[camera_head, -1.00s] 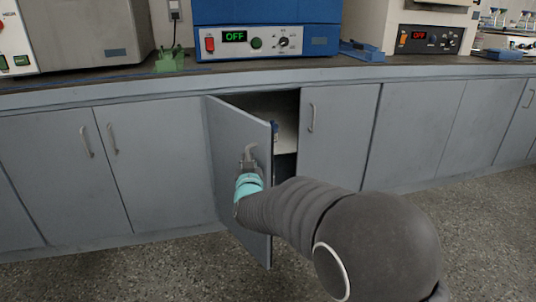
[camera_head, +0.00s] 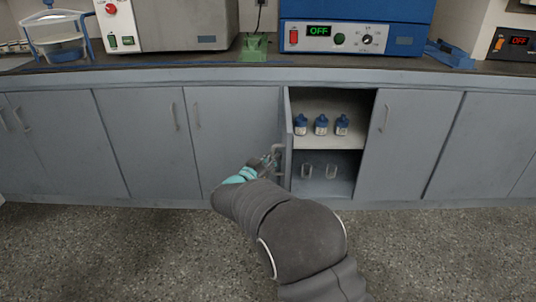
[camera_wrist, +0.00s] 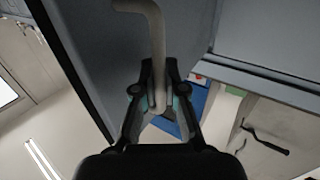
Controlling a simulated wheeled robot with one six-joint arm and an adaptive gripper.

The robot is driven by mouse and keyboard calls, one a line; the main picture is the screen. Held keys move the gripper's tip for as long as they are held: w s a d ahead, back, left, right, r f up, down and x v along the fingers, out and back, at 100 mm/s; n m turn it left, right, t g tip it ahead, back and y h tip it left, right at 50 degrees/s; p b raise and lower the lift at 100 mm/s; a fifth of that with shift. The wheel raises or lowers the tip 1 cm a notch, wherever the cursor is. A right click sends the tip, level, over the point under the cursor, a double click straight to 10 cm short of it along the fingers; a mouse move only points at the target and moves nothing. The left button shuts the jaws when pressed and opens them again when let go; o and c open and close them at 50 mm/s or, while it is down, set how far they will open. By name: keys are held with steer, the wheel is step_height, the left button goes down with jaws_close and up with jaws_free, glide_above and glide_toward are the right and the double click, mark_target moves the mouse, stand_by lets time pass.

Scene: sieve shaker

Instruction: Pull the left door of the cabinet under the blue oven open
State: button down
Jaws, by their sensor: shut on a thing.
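The blue oven (camera_head: 355,12) stands on the counter, above the cabinet. The cabinet's left door (camera_head: 287,115) stands wide open and is seen nearly edge-on in the head view. Its grey panel fills the upper left of the wrist view (camera_wrist: 85,50). The door's bent metal handle (camera_head: 278,148) is between my gripper's (camera_head: 270,160) fingers. In the wrist view the handle (camera_wrist: 155,40) runs down between the closed fingertips (camera_wrist: 161,98). The cabinet's right door (camera_head: 412,140) is shut.
Three blue-capped bottles (camera_head: 321,124) stand on the upper shelf (camera_head: 325,142) inside. Glass vessels (camera_head: 331,171) stand below. Other shut doors (camera_head: 230,140) line the counter (camera_head: 160,74). The speckled floor (camera_head: 110,255) in front is clear.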

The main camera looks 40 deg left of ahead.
steer(key=shift+s+a+r, duration=0.1)
steer(key=shift+a, duration=0.2)
steer(key=c, duration=1.2)
jaws_free()
steer(key=shift+s, duration=0.1)
steer(key=s, duration=0.4)
steer(key=s+d, duration=0.1)
steer(key=s, duration=0.7)
steer(key=shift+d, duration=0.2)
steer(key=shift+w, duration=0.1)
